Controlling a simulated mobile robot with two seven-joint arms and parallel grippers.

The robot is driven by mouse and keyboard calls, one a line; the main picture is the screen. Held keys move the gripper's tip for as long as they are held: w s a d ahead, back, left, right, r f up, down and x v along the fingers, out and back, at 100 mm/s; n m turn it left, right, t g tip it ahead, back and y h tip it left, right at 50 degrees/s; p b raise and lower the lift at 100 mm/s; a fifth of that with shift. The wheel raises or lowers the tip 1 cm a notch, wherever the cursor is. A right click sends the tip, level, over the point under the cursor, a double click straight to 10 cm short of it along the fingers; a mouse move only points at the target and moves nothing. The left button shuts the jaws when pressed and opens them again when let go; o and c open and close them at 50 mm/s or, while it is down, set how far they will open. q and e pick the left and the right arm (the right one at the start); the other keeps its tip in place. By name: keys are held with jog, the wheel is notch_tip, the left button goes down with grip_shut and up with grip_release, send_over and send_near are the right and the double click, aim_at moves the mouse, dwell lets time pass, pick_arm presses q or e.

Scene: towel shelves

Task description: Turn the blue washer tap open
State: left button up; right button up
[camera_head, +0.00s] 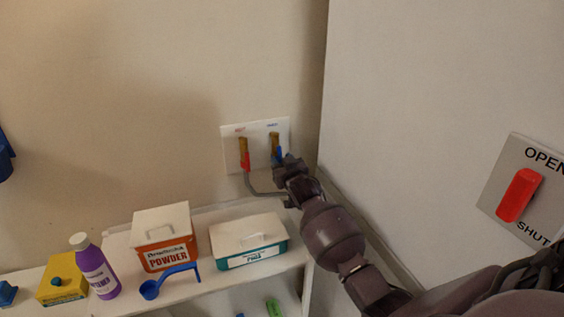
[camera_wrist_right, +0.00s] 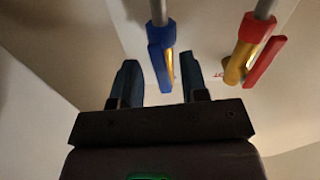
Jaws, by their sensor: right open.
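The blue tap (camera_head: 278,155) sits on a white wall plate (camera_head: 256,124), right of the red tap (camera_head: 244,158). In the right wrist view the blue tap's handle (camera_wrist_right: 154,68) lies along its brass body, and the red tap (camera_wrist_right: 262,60) is to the right. My right gripper (camera_head: 287,163) is at the blue tap. In the wrist view its open fingers (camera_wrist_right: 159,62) stand on either side of the blue handle, with gaps visible. Whether either finger touches it I cannot tell. The gripper partly hides the tap's lower end in the head view. My left gripper is out of view.
Below is a white shelf (camera_head: 205,293) with an orange powder box (camera_head: 165,250), a teal-and-white box (camera_head: 249,240), a purple bottle (camera_head: 98,272), a blue scoop (camera_head: 168,281) and a yellow box (camera_head: 62,280). A red lever (camera_head: 518,195) is on the right panel. A grey hose runs below the taps.

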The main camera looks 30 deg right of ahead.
jog(key=shift+w, duration=0.15)
grip_shut()
jog(key=shift+a+m, duration=0.15)
jog(key=shift+m, duration=0.55)
grip_release()
